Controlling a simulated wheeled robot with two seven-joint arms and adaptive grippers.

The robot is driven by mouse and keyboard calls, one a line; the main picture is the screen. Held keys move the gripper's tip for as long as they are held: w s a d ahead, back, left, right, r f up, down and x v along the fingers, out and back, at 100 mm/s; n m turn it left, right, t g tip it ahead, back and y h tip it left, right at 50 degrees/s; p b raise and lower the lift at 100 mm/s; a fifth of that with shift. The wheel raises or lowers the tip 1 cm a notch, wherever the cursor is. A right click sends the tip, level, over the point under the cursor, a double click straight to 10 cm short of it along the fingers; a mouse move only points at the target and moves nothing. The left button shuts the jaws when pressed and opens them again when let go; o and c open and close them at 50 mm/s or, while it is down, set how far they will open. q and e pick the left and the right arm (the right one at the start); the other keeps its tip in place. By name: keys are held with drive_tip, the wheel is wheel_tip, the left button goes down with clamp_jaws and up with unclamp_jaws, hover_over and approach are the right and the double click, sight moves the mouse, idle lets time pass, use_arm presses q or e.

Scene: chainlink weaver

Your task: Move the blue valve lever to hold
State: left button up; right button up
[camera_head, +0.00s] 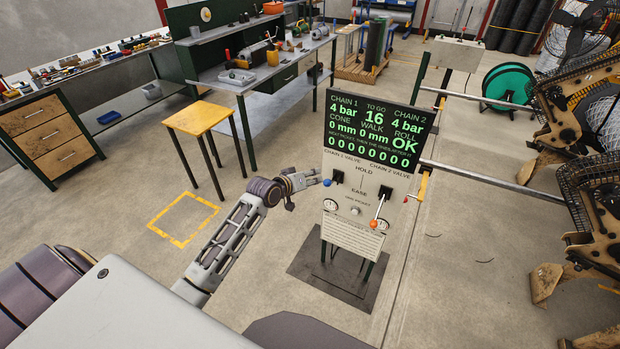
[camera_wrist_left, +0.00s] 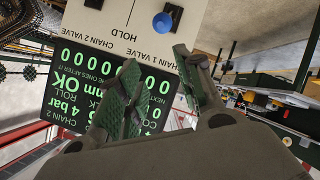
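The blue valve lever (camera_head: 327,183) is on the left of the control panel, under the CHAIN 1 VALVE label. Its round blue knob stands out from a black mount, near the level of HOLD; its exact setting is hard to tell. The knob also shows in the left wrist view (camera_wrist_left: 162,21), just beyond the fingertips. My left gripper (camera_head: 308,186) is just left of the knob, apart from it. Its two fingers (camera_wrist_left: 158,72) are spread and nothing is between them. My right gripper is not in view.
An orange-knobbed lever (camera_head: 374,223) under CHAIN 2 VALVE points down. The green-lettered display (camera_head: 376,128) sits above the valves. A yellow stool (camera_head: 193,118) and a workbench (camera_head: 262,75) stand behind left. Metal rails and machinery (camera_head: 575,150) are at the right.

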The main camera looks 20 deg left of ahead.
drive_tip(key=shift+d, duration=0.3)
use_arm(q)
drive_tip(key=shift+s, duration=0.1)
drive_tip(key=v, duration=1.2)
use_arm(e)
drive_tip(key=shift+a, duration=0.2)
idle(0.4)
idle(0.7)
